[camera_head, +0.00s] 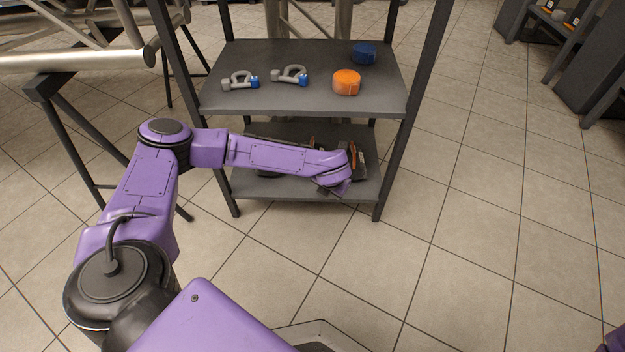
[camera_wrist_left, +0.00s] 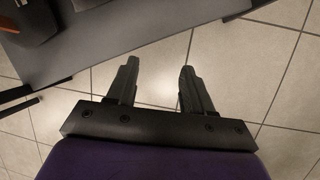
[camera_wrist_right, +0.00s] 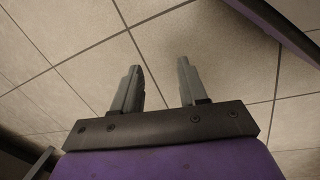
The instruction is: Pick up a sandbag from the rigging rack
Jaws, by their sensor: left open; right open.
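The rigging rack's lower shelf (camera_head: 290,188) holds dark sandbags, mostly hidden behind my left arm in the head view. One dark sandbag (camera_head: 360,168) with an orange-brown strap shows just right of my left wrist. In the left wrist view, part of a dark sandbag (camera_wrist_left: 28,22) lies on the grey shelf at the top left. My left gripper (camera_wrist_left: 157,75) is open and empty, its fingers just off the shelf edge with floor tiles between them. My right gripper (camera_wrist_right: 160,75) is open and empty over bare floor, away from the rack.
The upper shelf (camera_head: 300,105) carries two shackles (camera_head: 290,76), an orange roll (camera_head: 346,82) and a blue roll (camera_head: 364,53). Dark rack posts (camera_head: 408,110) stand at its corners. A metal truss (camera_head: 80,58) on a stand is at left.

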